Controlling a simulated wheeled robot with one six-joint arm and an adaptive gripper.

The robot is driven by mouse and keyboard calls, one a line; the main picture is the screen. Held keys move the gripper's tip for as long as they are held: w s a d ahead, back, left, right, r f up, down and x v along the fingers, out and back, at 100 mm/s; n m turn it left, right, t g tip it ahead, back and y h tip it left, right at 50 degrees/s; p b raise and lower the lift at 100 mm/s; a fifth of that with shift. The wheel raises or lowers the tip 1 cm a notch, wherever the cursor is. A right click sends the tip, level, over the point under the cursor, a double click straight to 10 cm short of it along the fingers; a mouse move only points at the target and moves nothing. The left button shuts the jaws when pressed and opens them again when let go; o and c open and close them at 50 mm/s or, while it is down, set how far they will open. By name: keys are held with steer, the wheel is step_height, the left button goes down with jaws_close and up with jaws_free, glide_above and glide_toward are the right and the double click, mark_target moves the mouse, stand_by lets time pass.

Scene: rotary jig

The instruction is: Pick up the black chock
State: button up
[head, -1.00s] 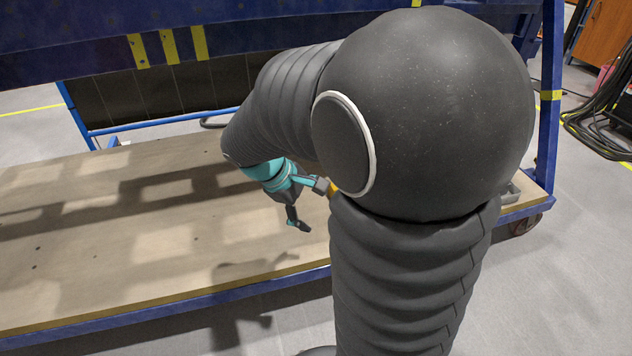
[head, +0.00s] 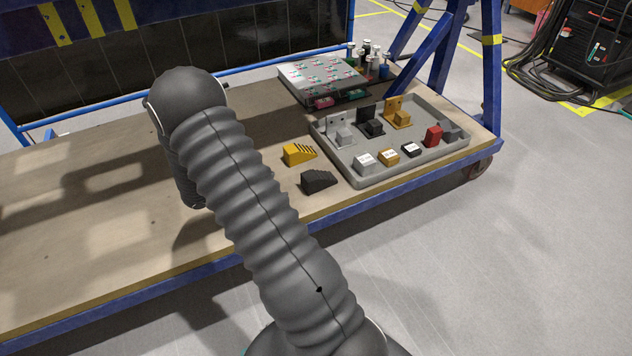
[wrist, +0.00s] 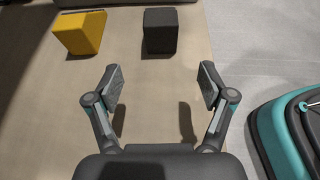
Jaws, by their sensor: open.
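The black chock (head: 318,181) is a dark stepped wedge on the wooden bench top, near its front edge in the head view. In the wrist view the black chock (wrist: 160,32) lies at the top, beyond my fingertips and roughly midway between them. My gripper (wrist: 162,84) is open and empty, its two fingers spread wide. Nothing touches the chock. In the head view my gripper is hidden behind my own arm.
A yellow chock (head: 298,154) lies beside the black one, also in the wrist view (wrist: 80,34). A grey tray (head: 352,181) with several blocks and brackets stands to the right. A panel box (head: 322,80) and bottles (head: 372,62) are behind it. Bare bench lies left.

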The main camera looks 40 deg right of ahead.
mark_target(314, 182)
steer(key=x, duration=1.3)
steer(key=shift+s+d+b, duration=0.2)
steer(key=shift+d+b, duration=0.1)
steer(key=shift+b, duration=0.05)
steer(key=c, duration=1.5)
steer(key=shift+o, duration=0.2)
